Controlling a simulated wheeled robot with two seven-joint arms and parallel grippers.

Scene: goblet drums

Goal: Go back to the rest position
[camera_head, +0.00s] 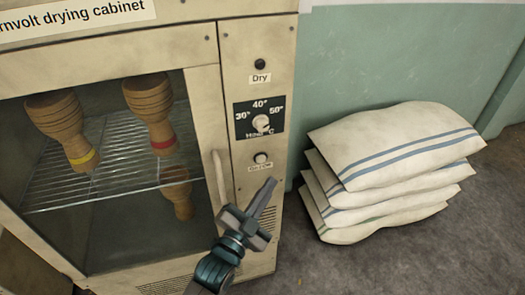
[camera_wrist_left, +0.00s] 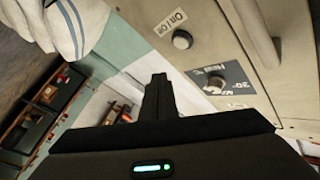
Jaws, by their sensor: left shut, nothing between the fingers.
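My left gripper (camera_head: 264,198) is shut and empty. It is in front of the right part of the drying cabinet (camera_head: 230,60), below the On/Off button (camera_head: 261,158) and right of the door handle (camera_head: 219,178). Its shut fingers also show in the left wrist view (camera_wrist_left: 158,97), with the On/Off button (camera_wrist_left: 182,40) and the temperature dial (camera_wrist_left: 215,85) beyond them. I cannot tell whether the fingers touch the cabinet. Behind the cabinet's glass, goblet drums with a yellow band (camera_head: 60,125) and a red band (camera_head: 150,110) are on a wire rack (camera_head: 110,150). My right gripper does not show.
A stack of striped sacks (camera_head: 385,170) lies on the floor right of the cabinet, against the green wall (camera_head: 400,60). The grey floor (camera_head: 430,255) in front of the sacks is clear. A shelf unit (camera_wrist_left: 40,115) shows at the left in the left wrist view.

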